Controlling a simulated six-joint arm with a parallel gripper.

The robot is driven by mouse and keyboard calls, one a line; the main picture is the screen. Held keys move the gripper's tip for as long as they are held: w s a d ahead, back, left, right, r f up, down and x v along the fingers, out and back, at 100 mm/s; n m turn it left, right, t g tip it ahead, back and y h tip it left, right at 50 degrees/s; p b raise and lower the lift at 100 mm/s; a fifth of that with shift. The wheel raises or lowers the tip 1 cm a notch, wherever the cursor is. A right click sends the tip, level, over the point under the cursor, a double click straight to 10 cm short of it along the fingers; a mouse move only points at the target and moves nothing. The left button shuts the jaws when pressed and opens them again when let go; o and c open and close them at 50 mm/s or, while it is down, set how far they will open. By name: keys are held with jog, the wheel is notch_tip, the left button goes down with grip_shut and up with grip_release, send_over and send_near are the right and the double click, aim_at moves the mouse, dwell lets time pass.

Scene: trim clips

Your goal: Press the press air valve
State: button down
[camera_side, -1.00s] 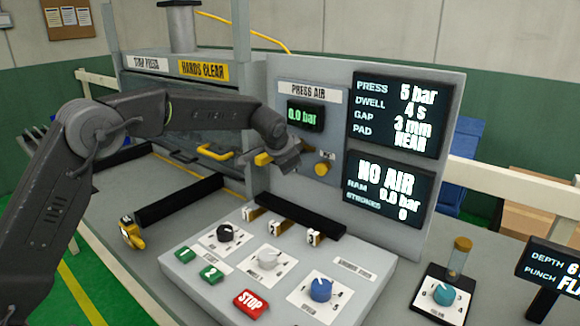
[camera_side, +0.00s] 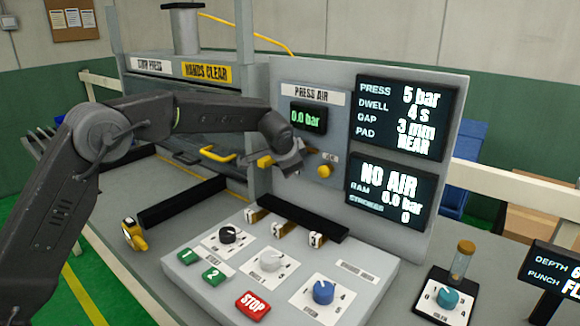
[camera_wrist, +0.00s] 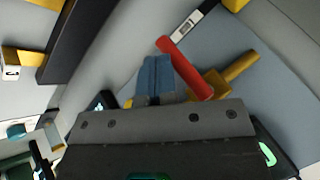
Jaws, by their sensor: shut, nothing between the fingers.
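The press air panel (camera_side: 313,97) stands upright behind the control box, with a green display reading 0.0 bar. A round yellow knob (camera_side: 325,171) is on it below the display. A yellow handle (camera_side: 264,161) shows just left of my gripper (camera_side: 294,168), which is close in front of the panel, left of the knob. In the wrist view, my gripper's blue-grey fingers (camera_wrist: 155,78) are together and empty. A red bar (camera_wrist: 185,68) lies just right of them, and a yellow lever (camera_wrist: 240,68) is farther right. I cannot tell whether the fingers touch the bar.
Below is the control box with a STOP button (camera_side: 253,305), green buttons and a blue knob (camera_side: 323,291). A status screen (camera_side: 388,191) on the right reads NO AIR. The stamp press (camera_side: 190,75) stands behind my arm.

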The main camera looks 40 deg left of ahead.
jog(key=shift+a+f+y, duration=0.1)
jog(key=shift+y, duration=0.3)
jog(key=a+m+t+y, duration=0.1)
jog(key=m+y, duration=0.1)
jog(key=y, duration=0.1)
jog(key=a+m+t+y, duration=0.1)
jog(key=m+y, duration=0.1)
jog(key=y, duration=0.2)
jog(key=a+m+t+y, duration=0.1)
jog(key=a+y, duration=0.1)
jog(key=y, duration=0.1)
jog(key=shift+a+r+m+y, duration=0.1)
jog(key=shift+r+m+y, duration=0.25)
jog(key=shift+m+y, duration=0.05)
jog(key=s+d+f, duration=0.3)
jog(key=s+d, duration=0.5)
jog(key=d, duration=0.1)
dwell(0.5)
